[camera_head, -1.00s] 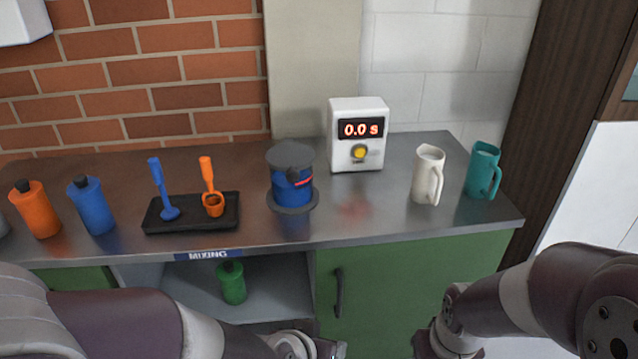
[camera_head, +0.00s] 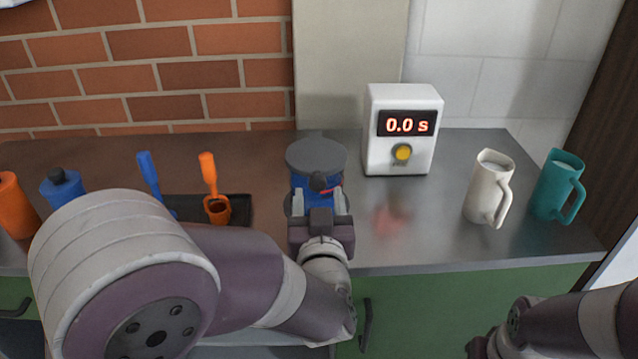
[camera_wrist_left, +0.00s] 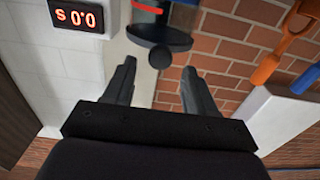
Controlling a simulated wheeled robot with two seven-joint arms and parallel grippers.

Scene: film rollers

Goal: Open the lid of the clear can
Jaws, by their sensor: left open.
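The lid looks shut. My left gripper (camera_head: 320,200) is in front of the can, its fingers open and pointing at it.
A white timer box (camera_head: 400,155) reading 0.0 s stands right of the can. A white pitcher (camera_head: 488,190) and a teal pitcher (camera_head: 556,188) stand farther right. A black tray (camera_head: 240,205) with two scoops and blue and orange bottles are at left, partly hidden by my arm.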

